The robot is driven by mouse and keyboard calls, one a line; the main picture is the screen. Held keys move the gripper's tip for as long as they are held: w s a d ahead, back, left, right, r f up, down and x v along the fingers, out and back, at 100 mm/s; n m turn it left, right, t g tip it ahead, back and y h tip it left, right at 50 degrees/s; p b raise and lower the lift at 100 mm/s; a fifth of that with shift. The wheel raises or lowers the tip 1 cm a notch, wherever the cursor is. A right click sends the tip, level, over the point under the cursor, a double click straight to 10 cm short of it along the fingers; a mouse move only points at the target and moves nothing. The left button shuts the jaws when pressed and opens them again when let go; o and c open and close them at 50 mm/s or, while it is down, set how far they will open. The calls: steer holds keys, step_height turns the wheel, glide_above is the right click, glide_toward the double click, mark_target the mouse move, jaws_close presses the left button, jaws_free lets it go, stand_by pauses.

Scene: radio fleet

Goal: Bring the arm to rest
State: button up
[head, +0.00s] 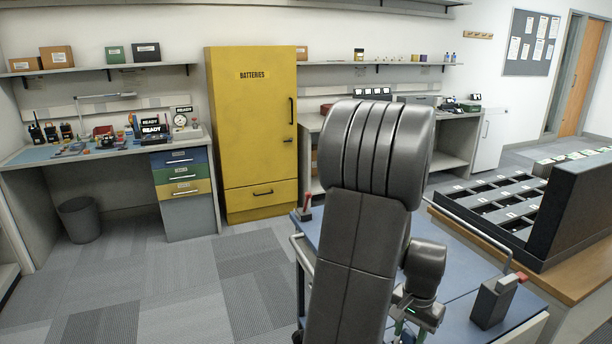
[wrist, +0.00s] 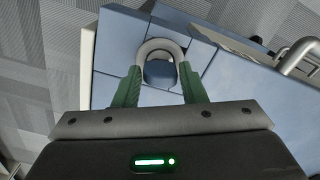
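My arm is folded up and fills the middle of the head view, with its large grey links standing in front of the room. My gripper (wrist: 160,75) shows in the wrist view with its two green fingers apart. A rounded grey loop and blue panels lie beyond the fingertips, and I see no loose object held between the fingers. In the head view only a little green of the gripper shows low down beside the arm, and the fingertips are hidden there.
A yellow batteries cabinet (head: 250,150) stands behind, with a cluttered workbench (head: 122,150) and a bin (head: 79,219) to its left. At right, a dark slotted rack (head: 567,225) stands on a wooden-topped table (head: 585,277). The carpeted floor (head: 160,275) at front left is clear.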

steer(key=m, duration=0.3)
steer(key=shift+m, duration=0.3)
steer(key=shift+a, duration=0.1)
stand_by(0.3)
